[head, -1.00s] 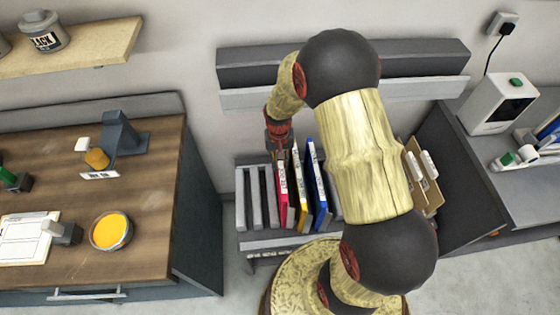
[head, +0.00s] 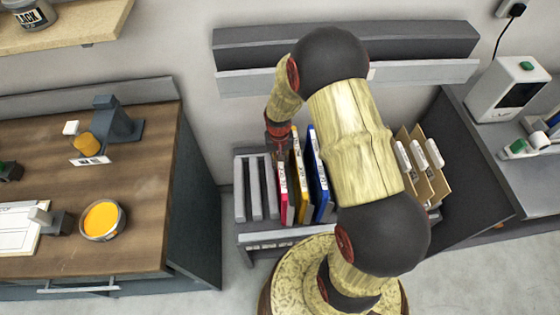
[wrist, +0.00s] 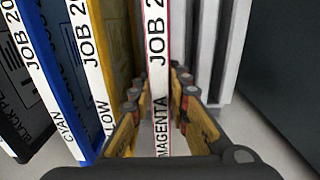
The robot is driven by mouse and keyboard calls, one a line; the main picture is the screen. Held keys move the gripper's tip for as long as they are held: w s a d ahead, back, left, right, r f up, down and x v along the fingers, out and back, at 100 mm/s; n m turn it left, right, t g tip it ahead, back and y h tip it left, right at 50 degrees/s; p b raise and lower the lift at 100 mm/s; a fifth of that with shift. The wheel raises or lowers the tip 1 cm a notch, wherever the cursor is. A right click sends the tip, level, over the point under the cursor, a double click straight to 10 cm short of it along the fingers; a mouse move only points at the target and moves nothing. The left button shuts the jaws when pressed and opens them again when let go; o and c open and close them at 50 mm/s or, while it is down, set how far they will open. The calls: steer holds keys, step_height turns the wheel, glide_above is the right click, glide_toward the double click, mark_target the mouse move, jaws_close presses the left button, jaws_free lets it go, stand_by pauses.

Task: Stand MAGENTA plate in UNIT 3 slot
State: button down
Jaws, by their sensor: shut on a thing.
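The magenta plate (head: 284,199) stands upright in a grey slotted rack (head: 241,190), beside the yellow plate. In the wrist view its white spine label reading MAGENTA (wrist: 156,90) stands between my two fingers. My gripper (wrist: 158,92) is shut on this plate, one finger on each side. In the head view my gripper (head: 278,148) is at the top of the plate, partly hidden by my arm. The yellow plate (head: 300,185) and a blue-coloured plate (head: 318,180) stand to the right. I cannot make out which place is the UNIT 3 slot.
Empty rack slots lie left of the magenta plate. A wooden-topped cabinet (head: 150,190) at left bears a dark grey stand (head: 118,125) and a bowl of yellow ink (head: 102,219). Card folders (head: 425,185) stand right of my arm. A white device (head: 508,88) sits at far right.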

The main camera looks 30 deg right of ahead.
steer(key=shift+f, duration=0.4)
stand_by(0.7)
steer(key=c, duration=1.7)
jaws_free()
steer(key=shift+c, duration=0.2)
steer(key=shift+o, duration=0.6)
step_height(320, 180, up, 12)
steer(key=shift+a+f, duration=0.1)
step_height(320, 180, up, 5)
steer(key=p, duration=0.3)
